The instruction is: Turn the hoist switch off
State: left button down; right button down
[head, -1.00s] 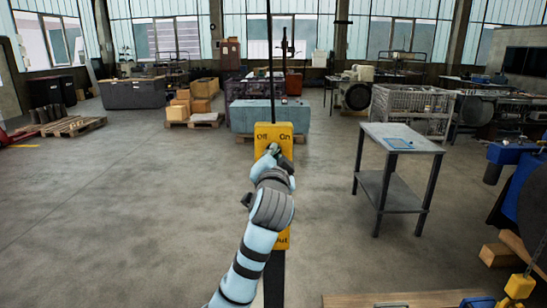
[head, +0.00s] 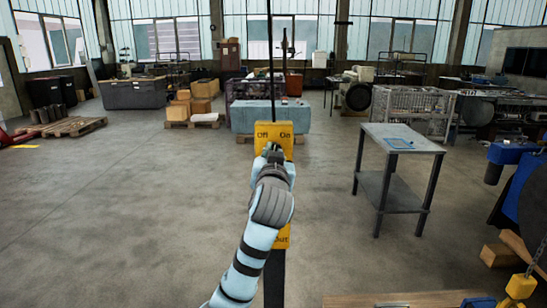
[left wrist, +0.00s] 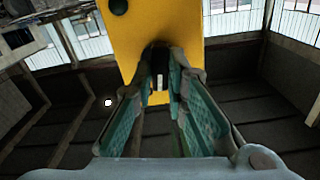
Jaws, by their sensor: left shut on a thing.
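The yellow hoist switch box (head: 273,128) hangs in the middle of the head view, with "Off" at its upper left and "On" at its upper right. My left gripper (head: 272,150) is in front of the box, just below these labels. In the left wrist view the yellow face (left wrist: 185,22) fills the top middle, and my left gripper (left wrist: 162,72) is shut on a small dark part, seemingly the switch knob (left wrist: 161,58). The fingers hide most of the knob, so its setting is hard to read. My right gripper is not in view.
A dark cable runs up from the box. A grey metal table (head: 402,138) stands to the right. A yellow hook block (head: 520,286) on a chain is at the lower right, near blue machinery.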

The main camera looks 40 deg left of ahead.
pick_arm(q)
jog(key=shift+n+b, duration=2.3)
jog(key=shift+n, duration=3)
jog(key=shift+s, duration=0.1)
jog(key=c, duration=1.6)
grip_release()
jog(key=v, duration=1.2)
